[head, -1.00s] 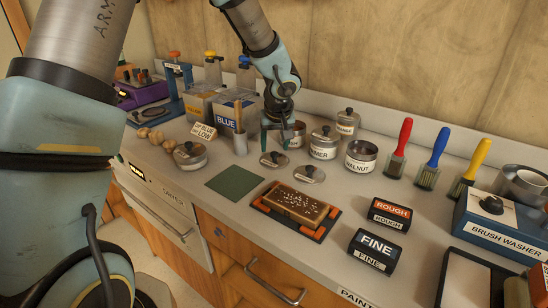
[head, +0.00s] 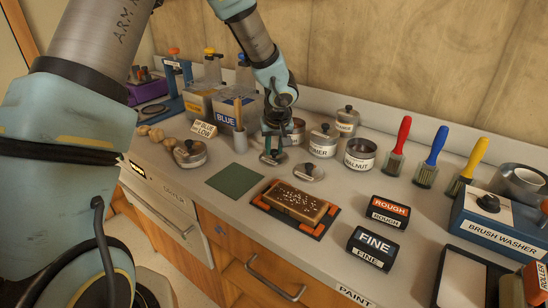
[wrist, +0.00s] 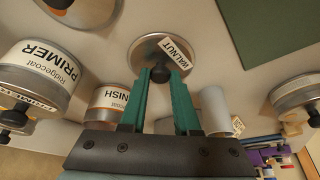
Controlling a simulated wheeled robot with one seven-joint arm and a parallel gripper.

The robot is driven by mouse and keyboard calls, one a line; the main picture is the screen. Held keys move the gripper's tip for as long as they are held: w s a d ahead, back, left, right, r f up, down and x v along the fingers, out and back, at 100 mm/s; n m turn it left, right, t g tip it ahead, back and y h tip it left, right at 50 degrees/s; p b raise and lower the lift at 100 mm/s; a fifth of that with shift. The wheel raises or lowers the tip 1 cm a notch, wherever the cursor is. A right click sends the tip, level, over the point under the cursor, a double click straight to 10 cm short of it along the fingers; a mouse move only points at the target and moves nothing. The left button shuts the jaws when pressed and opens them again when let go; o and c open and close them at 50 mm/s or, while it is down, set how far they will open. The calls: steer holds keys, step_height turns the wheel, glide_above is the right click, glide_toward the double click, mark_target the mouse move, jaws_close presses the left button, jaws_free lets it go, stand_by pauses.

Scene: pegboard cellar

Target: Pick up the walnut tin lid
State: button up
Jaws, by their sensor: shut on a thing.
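The walnut tin lid (head: 273,160) is a round metal disc with a dark knob on the counter, left of a second similar lid (head: 309,173). In the wrist view the lid (wrist: 140,57) carries a WALNUT label and lies between and beyond my fingertips. My gripper (head: 273,148) is over it from above, its teal fingers (wrist: 163,75) shut on the knob. I cannot tell whether the lid is clear of the counter. The open walnut tin (head: 360,160) stands to the right.
The lidded primer tin (head: 322,146) and another lidded tin (head: 346,127) stand right of my gripper. An open tin (head: 298,133) is close behind it. A grey cup with a wooden handle (head: 240,143) is close on the left. A green mat (head: 234,179) lies in front, bare.

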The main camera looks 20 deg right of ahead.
jaws_close()
